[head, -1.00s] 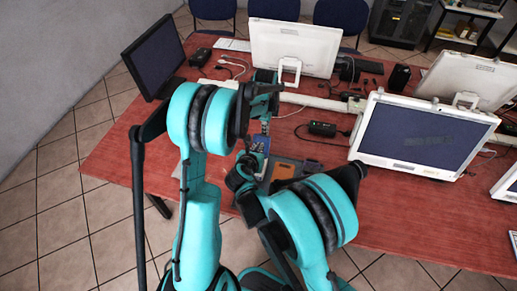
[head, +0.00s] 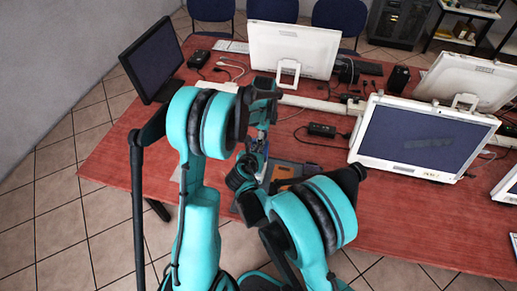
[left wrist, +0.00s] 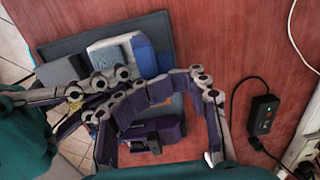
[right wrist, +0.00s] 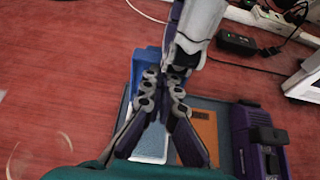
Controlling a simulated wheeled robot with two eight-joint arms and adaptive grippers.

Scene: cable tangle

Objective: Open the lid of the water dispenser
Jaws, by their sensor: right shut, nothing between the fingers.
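A blue and white thing (left wrist: 122,50), which may be the water dispenser, is on a dark grey mat (left wrist: 80,42) on the red table. Its blue part shows in the right wrist view (right wrist: 146,64). I cannot make out its lid. My right gripper (right wrist: 172,78) is shut and empty, over the mat and in front of the blue part. My left gripper (left wrist: 165,88) hangs above the mat, close to the right one. Its linkages overlap the right gripper's, so whether it is open or holds anything is unclear. In the head view the arms hide most of this.
A purple block with black knobs (right wrist: 245,130) and an orange-brown panel (right wrist: 202,132) are beside my right gripper. A black adapter with cables (left wrist: 262,113) is to the right. Monitors (head: 420,138) stand around. The red table's front right (head: 410,225) is clear.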

